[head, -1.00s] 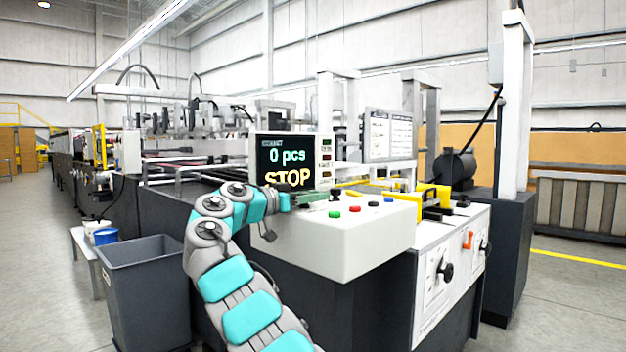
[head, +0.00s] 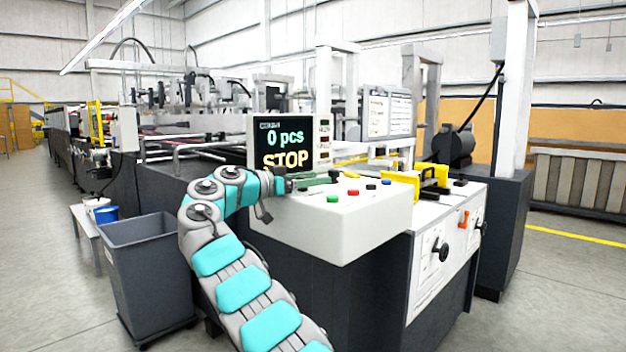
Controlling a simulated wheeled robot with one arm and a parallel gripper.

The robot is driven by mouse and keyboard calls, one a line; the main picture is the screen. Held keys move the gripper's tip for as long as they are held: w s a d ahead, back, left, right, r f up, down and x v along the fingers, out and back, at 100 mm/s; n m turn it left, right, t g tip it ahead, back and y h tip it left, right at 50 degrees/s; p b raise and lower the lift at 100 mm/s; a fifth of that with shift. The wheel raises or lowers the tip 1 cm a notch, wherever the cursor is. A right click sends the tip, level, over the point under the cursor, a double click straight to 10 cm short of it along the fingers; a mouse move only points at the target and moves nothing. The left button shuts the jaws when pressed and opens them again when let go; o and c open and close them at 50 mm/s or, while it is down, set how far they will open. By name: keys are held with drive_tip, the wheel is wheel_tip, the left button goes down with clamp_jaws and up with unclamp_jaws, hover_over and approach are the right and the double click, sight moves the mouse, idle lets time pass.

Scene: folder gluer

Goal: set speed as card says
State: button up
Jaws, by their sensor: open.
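The white control console (head: 345,220) carries a screen (head: 285,148) reading "0 pcs" and "STOP". A small black knob (head: 334,174) stands on the console top, with green, red, blue and black buttons around it. My gripper (head: 318,181) is open, low over the console top just left of the knob; I cannot tell whether it touches the knob. A framed board with printed sheets (head: 388,113) stands behind the console; its text is too small to read, and I cannot tell if it is the card.
The right front panel has a black knob (head: 440,252) and an orange handle (head: 463,219). Open floor lies to the right.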

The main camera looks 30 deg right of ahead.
drive_tip(key=a, duration=0.7)
drive_tip(key=shift+s+a, duration=0.3)
drive_tip(key=shift+a, duration=0.1)
drive_tip(key=shift+n+t+b, duration=0.3)
drive_tip(key=shift+b, duration=0.6)
